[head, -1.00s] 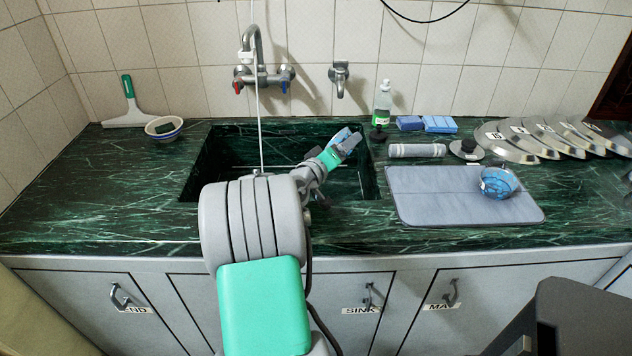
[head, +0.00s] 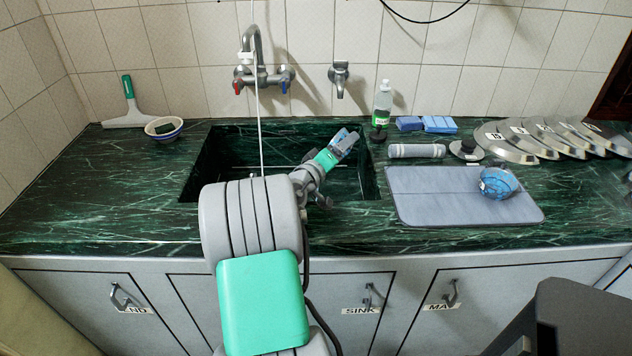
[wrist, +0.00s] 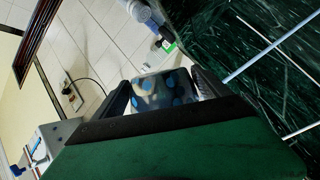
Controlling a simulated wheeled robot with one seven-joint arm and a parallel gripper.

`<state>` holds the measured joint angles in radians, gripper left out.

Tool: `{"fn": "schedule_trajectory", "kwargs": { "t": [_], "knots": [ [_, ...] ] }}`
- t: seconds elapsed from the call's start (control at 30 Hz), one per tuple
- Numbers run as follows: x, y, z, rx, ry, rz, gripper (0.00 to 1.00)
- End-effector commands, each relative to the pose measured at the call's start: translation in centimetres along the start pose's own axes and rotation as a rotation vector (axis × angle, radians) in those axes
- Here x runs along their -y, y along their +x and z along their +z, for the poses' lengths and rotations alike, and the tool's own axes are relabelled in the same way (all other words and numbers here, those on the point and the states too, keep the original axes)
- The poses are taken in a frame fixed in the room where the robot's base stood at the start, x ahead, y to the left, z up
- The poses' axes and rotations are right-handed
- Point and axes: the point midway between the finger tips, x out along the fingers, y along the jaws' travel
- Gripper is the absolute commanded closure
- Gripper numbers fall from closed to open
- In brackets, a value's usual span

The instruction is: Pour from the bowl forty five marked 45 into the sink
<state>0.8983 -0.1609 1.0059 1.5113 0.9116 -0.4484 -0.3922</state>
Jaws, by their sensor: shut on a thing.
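My gripper (head: 345,145) is over the right part of the dark green marble sink (head: 225,160). In the wrist view my gripper (wrist: 165,92) is shut on a pale bowl with blue dots (wrist: 163,92), held between its two fingers. The bowl is mostly hidden behind the fingers in the head view, with a bit of blue showing. No number can be read on it, and its contents are hidden. The wrist view is strongly tilted. A second bowl, blue patterned (head: 497,182), sits on the grey mat (head: 425,205) right of the sink.
A mixer tap (head: 262,75) and a second tap (head: 340,75) are on the tiled wall behind the sink. A soap bottle (head: 382,105), blue sponges (head: 440,124) and several metal lids (head: 505,148) stand to the right. A small bowl (head: 163,128) and a squeegee (head: 130,105) stand left.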

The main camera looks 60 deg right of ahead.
Motion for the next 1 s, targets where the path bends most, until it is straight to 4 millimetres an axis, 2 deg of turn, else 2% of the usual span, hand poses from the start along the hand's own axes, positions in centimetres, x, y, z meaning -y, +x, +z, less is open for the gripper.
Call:
{"fn": "schedule_trajectory", "kwargs": {
  "t": [1.0],
  "knots": [
    [-0.32, -0.13, -0.56, -0.011, -0.107, 0.033, 0.6]
  ]
}}
